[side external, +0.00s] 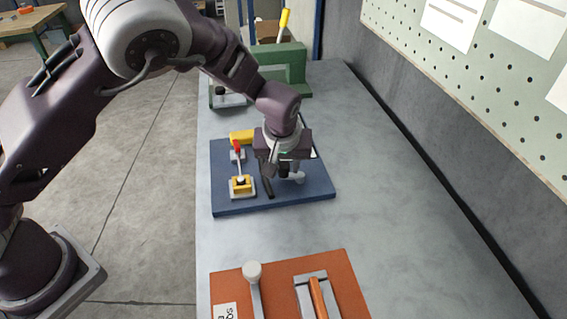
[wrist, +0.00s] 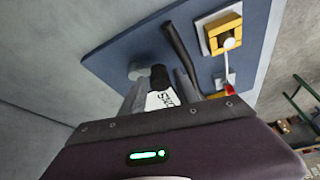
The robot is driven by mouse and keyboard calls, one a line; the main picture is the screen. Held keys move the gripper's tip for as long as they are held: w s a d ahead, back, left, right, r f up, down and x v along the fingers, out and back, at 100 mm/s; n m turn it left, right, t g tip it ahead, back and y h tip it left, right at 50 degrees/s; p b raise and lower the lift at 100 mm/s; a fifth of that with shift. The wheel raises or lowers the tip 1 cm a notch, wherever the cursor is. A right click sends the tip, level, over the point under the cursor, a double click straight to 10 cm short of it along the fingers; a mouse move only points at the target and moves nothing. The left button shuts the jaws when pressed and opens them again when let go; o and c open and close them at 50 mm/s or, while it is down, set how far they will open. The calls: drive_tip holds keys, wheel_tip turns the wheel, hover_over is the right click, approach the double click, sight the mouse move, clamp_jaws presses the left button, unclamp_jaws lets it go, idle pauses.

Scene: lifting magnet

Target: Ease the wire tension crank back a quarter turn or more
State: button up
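A blue board (side external: 300,196) lies on the bench under my gripper (side external: 279,176). A black rod (side external: 267,188) and a pale grey round knob (side external: 298,177) show on it close to my fingers. In the wrist view, the rod (wrist: 176,45) and knob (wrist: 138,70) lie just beyond my gripper (wrist: 160,85). The fingers look apart, with a dark-tipped part (wrist: 159,78) between them and a white label below it. Contact cannot be told. None of these parts is clearly marked as the wire tension crank, and my gripper hides some of the board.
A red-handled lever (side external: 239,160) with a yellow base (side external: 241,187) stands left of my gripper. A yellow block (side external: 241,137) sits behind it. An orange board (side external: 230,284) is in front, and a green machine (side external: 285,65) is behind. The bench (side external: 400,220) is clear at right.

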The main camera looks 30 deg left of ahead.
drive_tip(key=shift+o, duration=0.4)
drive_tip(key=shift+r, duration=0.1)
drive_tip(key=v, duration=0.7)
